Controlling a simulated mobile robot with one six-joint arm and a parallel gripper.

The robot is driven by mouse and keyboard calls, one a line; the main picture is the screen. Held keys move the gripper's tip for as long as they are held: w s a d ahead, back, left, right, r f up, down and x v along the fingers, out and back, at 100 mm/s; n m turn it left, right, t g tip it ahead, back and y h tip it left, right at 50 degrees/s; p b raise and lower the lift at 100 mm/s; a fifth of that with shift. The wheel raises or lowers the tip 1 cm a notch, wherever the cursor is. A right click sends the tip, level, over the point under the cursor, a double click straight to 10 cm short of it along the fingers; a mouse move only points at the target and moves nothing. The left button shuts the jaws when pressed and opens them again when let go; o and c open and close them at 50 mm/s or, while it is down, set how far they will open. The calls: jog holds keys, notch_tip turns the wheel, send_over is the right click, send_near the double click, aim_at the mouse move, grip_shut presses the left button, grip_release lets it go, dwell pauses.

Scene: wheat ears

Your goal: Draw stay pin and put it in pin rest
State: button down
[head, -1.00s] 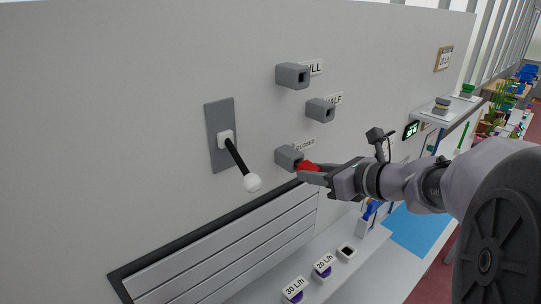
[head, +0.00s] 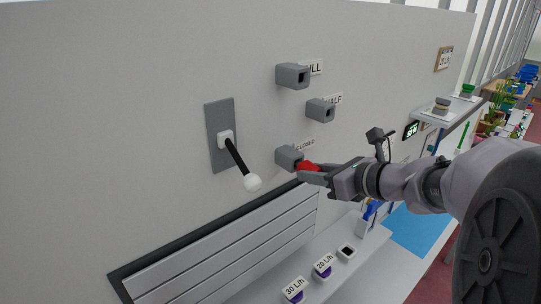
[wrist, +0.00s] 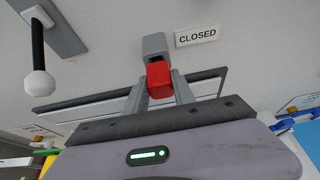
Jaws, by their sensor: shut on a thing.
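The red stay pin (head: 308,167) sits at the grey socket block (head: 288,157) beside the CLOSED label on the wall. My gripper (head: 312,172) is shut on the pin's red head. In the wrist view the red pin head (wrist: 159,80) is between my two fingers, right in front of the grey socket (wrist: 154,46). How much of the pin is inside the socket is hidden. A small grey square holder with a dark opening (head: 346,252) stands on the shelf below; I cannot tell for sure that it is the pin rest.
A lever with a white knob (head: 252,182) sticks out left of the pin. Two more sockets, FULL (head: 293,76) and HALF (head: 321,110), are above. A slatted panel (head: 230,250) lies below. The shelf (head: 350,285) holds 30 L/h and 20 L/h pieces.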

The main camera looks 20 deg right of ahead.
jog(key=shift+s, duration=0.1)
jog(key=s+d, duration=0.2)
jog(key=s, duration=0.4)
jog(key=shift+s+d, duration=0.2)
jog(key=shift+s, duration=0.05)
